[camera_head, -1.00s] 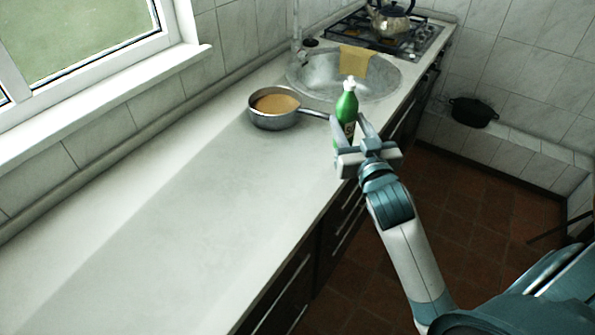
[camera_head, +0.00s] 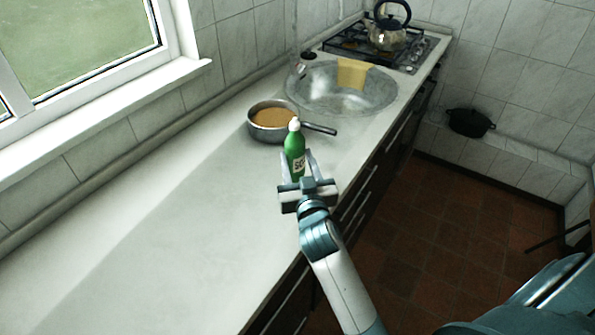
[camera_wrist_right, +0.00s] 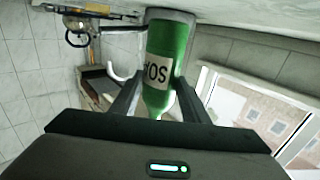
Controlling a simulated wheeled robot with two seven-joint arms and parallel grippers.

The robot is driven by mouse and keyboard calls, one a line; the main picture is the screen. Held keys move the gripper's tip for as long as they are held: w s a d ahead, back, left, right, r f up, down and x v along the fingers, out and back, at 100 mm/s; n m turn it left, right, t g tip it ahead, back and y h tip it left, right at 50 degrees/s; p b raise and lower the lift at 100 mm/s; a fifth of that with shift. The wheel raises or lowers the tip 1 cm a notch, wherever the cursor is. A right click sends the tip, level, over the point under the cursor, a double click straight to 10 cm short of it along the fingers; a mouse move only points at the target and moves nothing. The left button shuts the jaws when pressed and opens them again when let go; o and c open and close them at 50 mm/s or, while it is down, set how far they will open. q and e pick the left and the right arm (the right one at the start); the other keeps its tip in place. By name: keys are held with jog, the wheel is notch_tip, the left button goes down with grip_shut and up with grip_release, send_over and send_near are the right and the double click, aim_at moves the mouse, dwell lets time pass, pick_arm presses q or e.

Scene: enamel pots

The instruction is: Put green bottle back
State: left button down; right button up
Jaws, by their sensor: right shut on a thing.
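The green bottle (camera_head: 294,148) has a white cap and a white label, and it stands about upright over the counter in front of the saucepan. My right gripper (camera_head: 299,172) is shut on the bottle, with one finger on each side. In the right wrist view the bottle (camera_wrist_right: 165,62) sits between the two fingers (camera_wrist_right: 158,98), and the picture is turned upside down. I cannot tell whether the bottle's base touches the counter. My left gripper is not in view.
A saucepan (camera_head: 271,131) with brown contents stands just behind the bottle, its handle pointing right. Behind it are a sink (camera_head: 320,93) with a yellow cloth (camera_head: 352,73) and a stove with a kettle (camera_head: 387,36). The counter (camera_head: 150,235) at the front left is clear.

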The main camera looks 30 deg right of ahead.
aim_at(297, 171)
notch_tip(297, 171, down, 4)
jog(key=shift+r, duration=0.2)
jog(key=shift+f, duration=0.15)
jog(key=shift+f, duration=0.15)
dwell(0.5)
jog(key=o, duration=1.3)
jog(key=shift+c, duration=0.2)
